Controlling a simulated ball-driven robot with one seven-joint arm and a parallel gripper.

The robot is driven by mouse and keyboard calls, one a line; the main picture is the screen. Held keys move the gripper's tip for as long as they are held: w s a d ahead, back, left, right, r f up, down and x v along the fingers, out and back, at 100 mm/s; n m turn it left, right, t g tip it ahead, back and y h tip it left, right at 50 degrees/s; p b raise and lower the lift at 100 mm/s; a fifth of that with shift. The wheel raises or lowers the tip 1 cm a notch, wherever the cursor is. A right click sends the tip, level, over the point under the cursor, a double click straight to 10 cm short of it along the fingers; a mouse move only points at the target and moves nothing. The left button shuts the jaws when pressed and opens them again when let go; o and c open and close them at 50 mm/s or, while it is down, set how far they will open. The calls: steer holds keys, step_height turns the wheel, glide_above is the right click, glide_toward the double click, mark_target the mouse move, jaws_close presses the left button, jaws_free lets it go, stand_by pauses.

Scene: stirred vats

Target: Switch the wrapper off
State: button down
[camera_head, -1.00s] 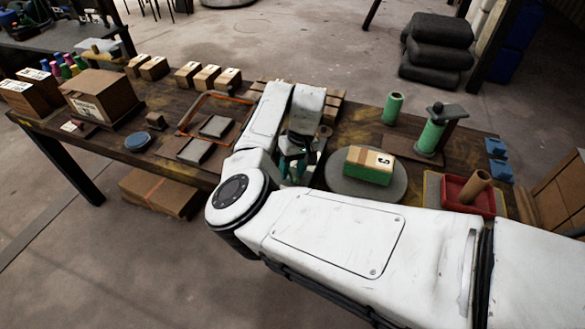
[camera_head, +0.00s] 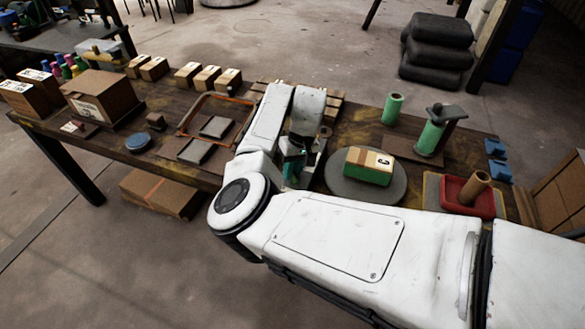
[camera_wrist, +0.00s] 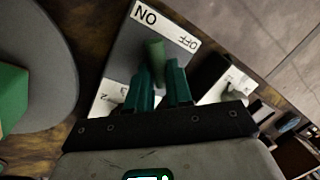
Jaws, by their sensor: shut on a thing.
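The wrapper's switch plate (camera_wrist: 137,45) is dark grey, with a white strip marked ON at its left end and OFF at its right in the wrist view. A green lever (camera_wrist: 153,48) stands on the plate between the two marks. My gripper (camera_wrist: 159,75) has its green fingers shut on the lever, whose top shows beyond the fingertips. The wrapper's round grey turntable (camera_head: 392,190) bears a green-wrapped box (camera_head: 369,166); the turntable also shows in the wrist view (camera_wrist: 50,60).
A red tray (camera_head: 452,197) with a cardboard tube and green film rolls (camera_head: 392,109) stand right of and behind the turntable. An orange-rimmed tray (camera_head: 207,98) lies to the left. Several small boxes (camera_head: 207,78) line the back edge.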

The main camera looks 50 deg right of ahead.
steer(key=m+p, duration=0.2)
steer(key=m, duration=0.1)
steer(key=shift+s+d+r+m+t+p, duration=0.1)
steer(key=shift+s+r+m+t+p, duration=0.1)
steer(key=shift+s+m+t+p, duration=0.15)
steer(key=m+h+p, duration=0.1)
steer(key=m+p, duration=0.1)
steer(key=m, duration=0.2)
steer(key=shift+s+d+m+p, duration=0.1)
steer(key=shift+m+p, duration=0.15)
steer(key=shift+p, duration=0.05)
steer(key=m, duration=0.1)
steer(key=m+p, duration=0.1)
steer(key=m, duration=0.1)
steer(key=m+h, duration=0.1)
steer(key=shift+s+f+m+t+p, duration=0.1)
steer(key=shift+s+m+t+p, duration=0.15)
steer(key=shift+s+m+p, duration=0.1)
steer(key=shift+s+a+m+h+p, duration=0.15)
steer(key=shift+m+h, duration=0.1)
steer(key=shift+m, duration=0.85)
steer(key=shift+w+a+m+h+p, duration=0.15)
steer(key=shift+m+h, duration=0.1)
steer(key=shift+m, duration=0.8)
steer(key=shift+s+d+f, duration=0.1)
steer(key=shift+s, duration=0.05)
steer(key=c, duration=1)
jaws_free()
steer(key=shift+c, duration=0.2)
